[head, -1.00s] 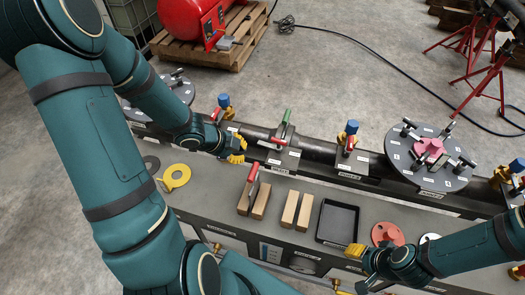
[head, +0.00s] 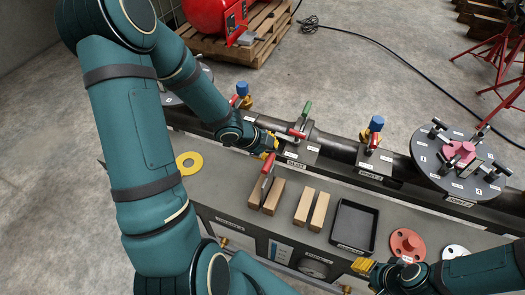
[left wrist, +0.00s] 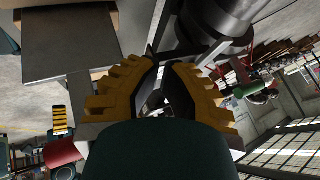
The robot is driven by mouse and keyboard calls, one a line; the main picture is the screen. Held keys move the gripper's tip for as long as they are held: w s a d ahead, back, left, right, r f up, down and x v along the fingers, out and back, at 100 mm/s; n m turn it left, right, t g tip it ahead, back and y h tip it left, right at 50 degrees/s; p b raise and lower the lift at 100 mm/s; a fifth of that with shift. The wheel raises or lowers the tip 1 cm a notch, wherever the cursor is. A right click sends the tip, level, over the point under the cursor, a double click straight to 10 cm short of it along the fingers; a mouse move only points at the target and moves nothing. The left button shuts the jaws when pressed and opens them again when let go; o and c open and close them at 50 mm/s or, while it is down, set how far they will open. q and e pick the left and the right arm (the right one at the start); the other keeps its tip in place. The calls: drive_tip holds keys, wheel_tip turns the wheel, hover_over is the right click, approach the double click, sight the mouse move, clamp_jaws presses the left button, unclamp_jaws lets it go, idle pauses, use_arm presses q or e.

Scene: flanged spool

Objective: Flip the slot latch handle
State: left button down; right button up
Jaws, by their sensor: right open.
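The slot latch stands on a labelled block (head: 298,151) on the dark pipe. It has an upright green handle (head: 307,110) and a red lever (head: 297,133) lying low beside it. I cannot tell which of these is the named handle. My left gripper (head: 271,148) is just left of the latch, its yellow fingers close to the red lever but seemingly apart from it. In the left wrist view its two fingers (left wrist: 163,80) show a narrow gap, with nothing clearly held. My right gripper (head: 364,267) is open and empty near the bench front.
Another red-handled piece (head: 266,185) stands by wooden blocks (head: 304,207) below my left gripper. A black tray (head: 341,240), a red flange (head: 407,242) and a yellow ring (head: 188,163) lie on the bench. Blue-capped valves (head: 376,124) flank the latch.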

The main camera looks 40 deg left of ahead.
use_arm(q)
drive_tip(key=w, duration=0.1)
drive_tip(key=w+f, duration=0.1)
drive_tip(key=w, duration=0.1)
drive_tip(key=w+p, duration=0.1)
drive_tip(key=w, duration=0.1)
drive_tip(key=shift+f, duration=0.25)
use_arm(e)
drive_tip(key=shift+r, duration=0.1)
